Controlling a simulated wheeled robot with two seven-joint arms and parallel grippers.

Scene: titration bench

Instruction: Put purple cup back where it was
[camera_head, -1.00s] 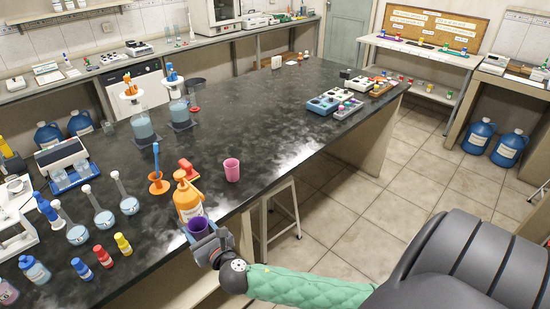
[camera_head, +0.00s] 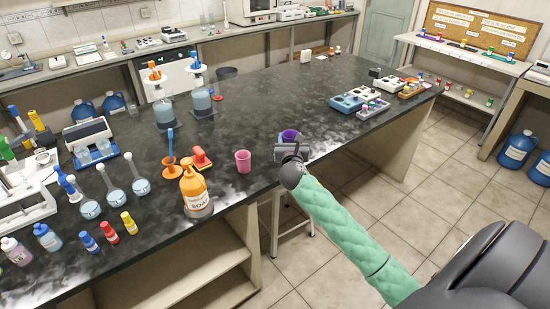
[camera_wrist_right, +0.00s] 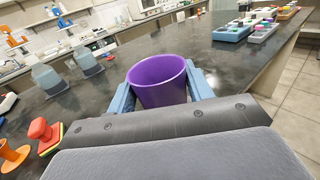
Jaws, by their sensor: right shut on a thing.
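The purple cup (camera_head: 289,136) is upright between the fingers of my right gripper (camera_head: 291,146), at the near edge of the black bench. In the right wrist view the purple cup (camera_wrist_right: 159,80) sits between two blue fingers that press on its sides, and it looks empty. My right gripper (camera_wrist_right: 160,92) is shut on it. I cannot tell whether the cup's base touches the bench top. A pink cup (camera_head: 243,161) stands on the bench to the left of the gripper. My left gripper is not in view.
An orange soap bottle (camera_head: 195,190), a red stamp-like block (camera_head: 201,159) and an orange stand (camera_head: 172,165) are left of the pink cup. Trays with coloured pieces (camera_head: 360,102) stand at the right. The bench (camera_head: 275,95) behind the purple cup is clear.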

